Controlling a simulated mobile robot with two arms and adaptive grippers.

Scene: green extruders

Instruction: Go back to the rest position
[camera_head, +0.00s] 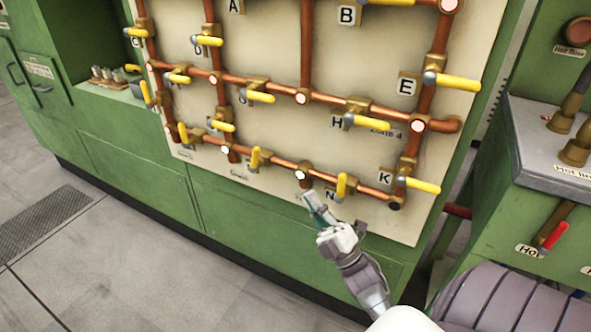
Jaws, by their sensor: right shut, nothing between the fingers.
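My right gripper (318,207) is in the lower middle of the head view, with its arm coming in from the lower right. Its fingers are shut with nothing between them. The fingertips appear close in front of the lowest copper pipe, just left of the yellow valve handle marked N (342,187) and below a lit round joint (302,175). I cannot tell whether they touch the panel. My left gripper is not in view.
A cream panel (275,140) with copper pipes and several yellow valve handles stands on the green machine (130,190). A grey-topped green unit (530,150) with a red handle (554,236) stands at right. Grey floor (150,270) is clear at lower left.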

